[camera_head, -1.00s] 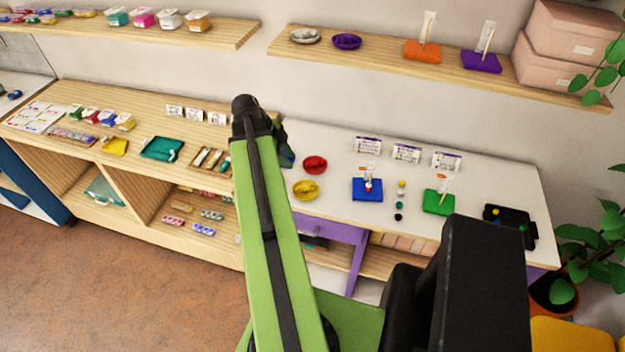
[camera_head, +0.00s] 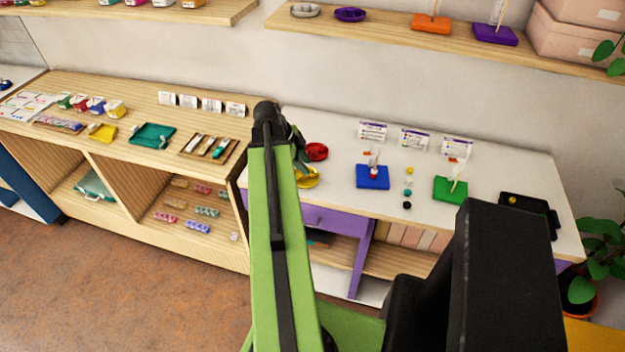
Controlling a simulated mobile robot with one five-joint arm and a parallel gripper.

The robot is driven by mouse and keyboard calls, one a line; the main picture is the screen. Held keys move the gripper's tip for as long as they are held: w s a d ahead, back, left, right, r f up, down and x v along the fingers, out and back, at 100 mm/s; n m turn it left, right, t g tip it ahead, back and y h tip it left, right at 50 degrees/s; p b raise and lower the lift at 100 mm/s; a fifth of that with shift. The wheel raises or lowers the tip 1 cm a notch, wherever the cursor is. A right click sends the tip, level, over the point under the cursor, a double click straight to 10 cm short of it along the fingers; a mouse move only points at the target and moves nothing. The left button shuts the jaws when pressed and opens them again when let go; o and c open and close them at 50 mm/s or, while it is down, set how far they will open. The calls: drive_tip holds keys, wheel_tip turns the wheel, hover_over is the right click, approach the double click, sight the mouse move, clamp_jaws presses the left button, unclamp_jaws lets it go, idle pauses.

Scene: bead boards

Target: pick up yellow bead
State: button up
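A small yellow bead (camera_head: 409,170) lies on the white table at the far end of a short row of beads, between the blue bead board (camera_head: 373,178) and the green bead board (camera_head: 450,190). Another yellow bead (camera_head: 512,200) shows in the black tray (camera_head: 540,205) at the right. My gripper (camera_head: 301,150) is at the far end of my green arm, left of the bead row and well apart from it. It is mostly hidden behind the arm, close in the picture to the red and yellow dishes, so its opening does not show.
A red dish (camera_head: 317,151) and a yellow dish (camera_head: 307,178) sit left of the blue board. Label cards (camera_head: 414,139) stand behind the boards, whose upright pegs rise near the bead row. A wooden shelf (camera_head: 380,33) hangs above. Bare white tabletop lies in front of the boards.

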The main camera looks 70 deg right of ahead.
sight(309, 177)
drive_tip(key=b+x, duration=0.3)
drive_tip(key=x, duration=0.1)
drive_tip(key=shift+s+f, duration=0.1)
drive_tip(key=shift+f, duration=0.15)
drive_tip(key=shift+a+r, duration=0.2)
drive_tip(key=shift+r, duration=0.05)
drive_tip(key=shift+d, duration=0.1)
clamp_jaws()
